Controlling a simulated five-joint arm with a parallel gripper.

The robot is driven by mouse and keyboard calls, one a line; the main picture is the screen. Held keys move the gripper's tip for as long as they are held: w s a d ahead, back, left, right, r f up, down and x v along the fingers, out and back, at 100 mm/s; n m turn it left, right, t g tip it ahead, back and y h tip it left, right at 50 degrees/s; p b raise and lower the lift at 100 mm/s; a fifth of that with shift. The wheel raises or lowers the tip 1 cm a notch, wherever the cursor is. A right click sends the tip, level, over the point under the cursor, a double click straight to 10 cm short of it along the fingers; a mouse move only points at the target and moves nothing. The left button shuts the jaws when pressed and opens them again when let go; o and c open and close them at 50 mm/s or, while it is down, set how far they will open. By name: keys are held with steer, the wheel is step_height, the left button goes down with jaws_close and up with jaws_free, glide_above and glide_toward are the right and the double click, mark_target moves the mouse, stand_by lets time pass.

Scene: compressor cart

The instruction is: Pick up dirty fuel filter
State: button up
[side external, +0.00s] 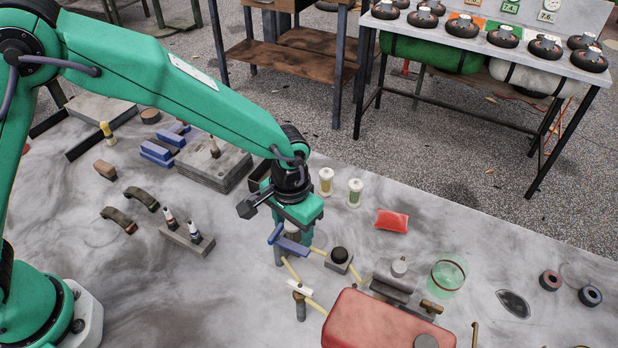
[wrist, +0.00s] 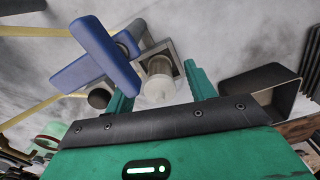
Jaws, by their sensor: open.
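My gripper (side external: 292,228) points down over the fuel line at the middle of the bench. In the wrist view its green fingers (wrist: 158,88) are open, one on each side of a cloudy, pale filter (wrist: 158,80). The filter sits against a grey holder, beside a blue handle-like part (wrist: 105,52). I cannot tell whether the fingers touch it. The side view largely hides this filter behind my gripper. Two other capped clear filters stand upright to the right, one yellowish (side external: 326,182) and one greenish (side external: 355,193).
Yellow hoses (side external: 317,304) run close around my gripper. A red tank (side external: 375,322) stands in front and to the right. A red packet (side external: 392,221) and a green-tinted clear cup (side external: 447,275) lie farther right. A dark open bin (wrist: 268,95) is right of the fingers in the wrist view.

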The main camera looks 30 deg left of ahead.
stand_by(0.4)
steer(key=c, duration=1.1)
steer(key=shift+o, duration=0.2)
steer(key=shift+r, duration=0.1)
step_height(320, 180, up, 18)
stand_by(0.3)
